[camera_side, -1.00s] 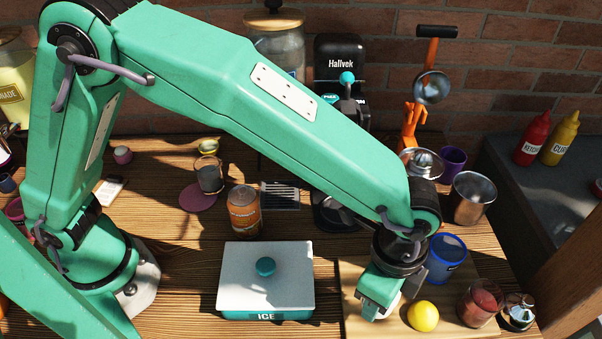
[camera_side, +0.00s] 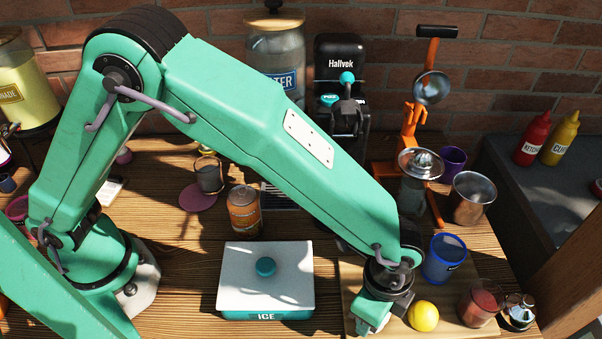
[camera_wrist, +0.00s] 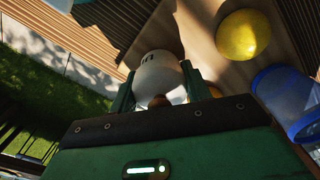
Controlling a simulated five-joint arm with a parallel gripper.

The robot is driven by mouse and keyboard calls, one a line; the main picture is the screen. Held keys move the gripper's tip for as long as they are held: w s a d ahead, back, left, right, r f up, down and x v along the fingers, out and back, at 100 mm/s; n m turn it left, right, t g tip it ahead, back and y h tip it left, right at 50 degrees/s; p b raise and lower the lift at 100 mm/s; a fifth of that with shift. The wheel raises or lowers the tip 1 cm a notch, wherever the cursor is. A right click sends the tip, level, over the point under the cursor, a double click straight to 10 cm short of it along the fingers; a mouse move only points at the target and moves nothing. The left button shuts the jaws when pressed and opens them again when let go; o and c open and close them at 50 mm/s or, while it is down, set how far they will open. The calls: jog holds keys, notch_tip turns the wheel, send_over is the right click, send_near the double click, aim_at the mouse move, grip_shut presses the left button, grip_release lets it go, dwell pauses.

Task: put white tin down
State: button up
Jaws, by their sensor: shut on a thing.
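A white tin (camera_wrist: 158,72) with dark lettering is between the two fingers of my gripper (camera_wrist: 158,92) in the wrist view. The fingers are shut on it, one on each side. In the side view my gripper (camera_side: 370,318) is low over the front left part of the wooden board (camera_side: 352,280), and it hides nearly all of the tin. I cannot tell whether the tin touches the board.
A yellow lemon (camera_side: 423,316) lies just right of my gripper. A blue cup (camera_side: 444,260) stands behind the lemon, and a glass of red drink (camera_side: 479,304) stands to its right. A white ice box (camera_side: 266,277) is to the left.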

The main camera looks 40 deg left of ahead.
jog(key=shift+f, duration=0.15)
jog(key=o, duration=1)
notch_tip(320, 180, up, 12)
jog(key=shift+r, duration=0.2)
dwell(0.6)
